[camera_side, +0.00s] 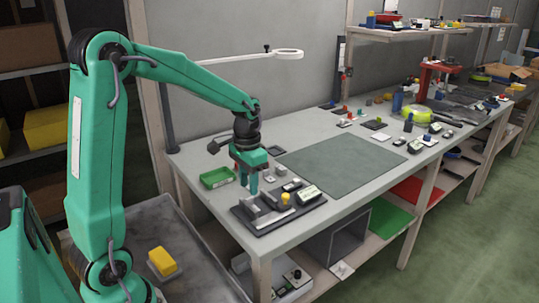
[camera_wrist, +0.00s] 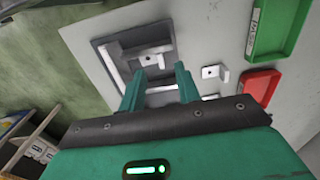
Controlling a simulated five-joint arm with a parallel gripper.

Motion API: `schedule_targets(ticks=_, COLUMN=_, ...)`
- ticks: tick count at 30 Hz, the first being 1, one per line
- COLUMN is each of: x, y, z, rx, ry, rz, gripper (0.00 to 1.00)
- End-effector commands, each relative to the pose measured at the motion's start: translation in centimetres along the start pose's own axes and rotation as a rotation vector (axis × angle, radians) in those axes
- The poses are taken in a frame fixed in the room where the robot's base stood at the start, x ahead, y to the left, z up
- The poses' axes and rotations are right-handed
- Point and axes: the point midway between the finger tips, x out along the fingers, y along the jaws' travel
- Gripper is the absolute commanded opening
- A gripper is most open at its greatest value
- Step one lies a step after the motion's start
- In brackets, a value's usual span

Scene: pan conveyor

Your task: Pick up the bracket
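My gripper (camera_side: 250,187) points down over the near end of the bench. Its two green fingers stand apart in the wrist view (camera_wrist: 158,82), with nothing clearly held between them. A pale grey, angled bracket-like piece (camera_wrist: 149,58) lies on a dark square plate (camera_wrist: 108,48) just beyond the fingertips. A second small pale bracket-like piece (camera_wrist: 216,72) lies on the bench to the right of the fingers. In the side view, small grey pieces (camera_side: 269,177) lie just right of my gripper. I cannot tell which piece is the bracket meant.
A green tray (camera_wrist: 270,28) and a red tray (camera_wrist: 259,86) lie at the right in the wrist view. In the side view, a dark fixture (camera_side: 262,224) sits near the bench edge. The grey-green mat (camera_side: 340,165) is clear.

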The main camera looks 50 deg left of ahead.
Motion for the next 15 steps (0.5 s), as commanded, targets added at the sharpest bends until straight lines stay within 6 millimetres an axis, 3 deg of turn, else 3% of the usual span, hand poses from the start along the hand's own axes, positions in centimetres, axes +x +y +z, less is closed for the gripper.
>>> schedule_targets(ticks=15, x=4.8, y=-0.1, z=-0.1, rx=0.000, ry=-0.001, rz=0.000, gripper=0.33)
